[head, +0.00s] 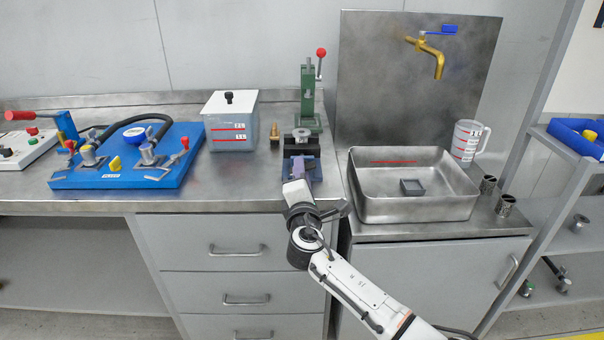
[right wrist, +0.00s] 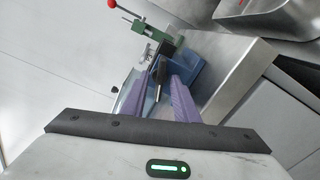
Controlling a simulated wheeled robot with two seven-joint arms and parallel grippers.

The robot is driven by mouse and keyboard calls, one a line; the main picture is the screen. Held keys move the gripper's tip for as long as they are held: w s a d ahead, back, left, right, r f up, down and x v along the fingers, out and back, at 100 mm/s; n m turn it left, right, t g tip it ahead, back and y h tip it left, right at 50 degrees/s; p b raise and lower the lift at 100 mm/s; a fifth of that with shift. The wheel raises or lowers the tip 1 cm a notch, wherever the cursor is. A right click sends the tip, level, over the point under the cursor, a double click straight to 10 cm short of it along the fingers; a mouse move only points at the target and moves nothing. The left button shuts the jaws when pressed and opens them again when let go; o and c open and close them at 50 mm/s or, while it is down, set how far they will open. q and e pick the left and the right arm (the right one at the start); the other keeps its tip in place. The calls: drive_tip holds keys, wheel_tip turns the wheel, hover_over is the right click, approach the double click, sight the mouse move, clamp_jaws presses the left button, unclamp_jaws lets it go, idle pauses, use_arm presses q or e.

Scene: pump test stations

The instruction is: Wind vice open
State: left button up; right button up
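The vice (head: 302,142) stands near the front edge of the steel bench, with dark jaws and a blue body. The vice also shows in the right wrist view (right wrist: 191,66). My right gripper (head: 301,165) reaches up to the front of the vice from below. In the right wrist view its two purple fingers (right wrist: 163,82) are apart, with a dark bar, seemingly the vice's handle (right wrist: 159,80), between them. Whether a finger touches the bar I cannot tell. The front of the vice is partly hidden by the gripper. My left gripper is not in view.
A green press (head: 308,95) with a red knob stands behind the vice. A brass fitting (head: 274,137) and a lidded water tank (head: 232,122) are to its left. A steel sink (head: 415,208) is close on the right. A blue pump board (head: 120,178) lies farther left.

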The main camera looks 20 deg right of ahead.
drive_tip(key=v, duration=1)
drive_tip(key=shift+s, duration=0.2)
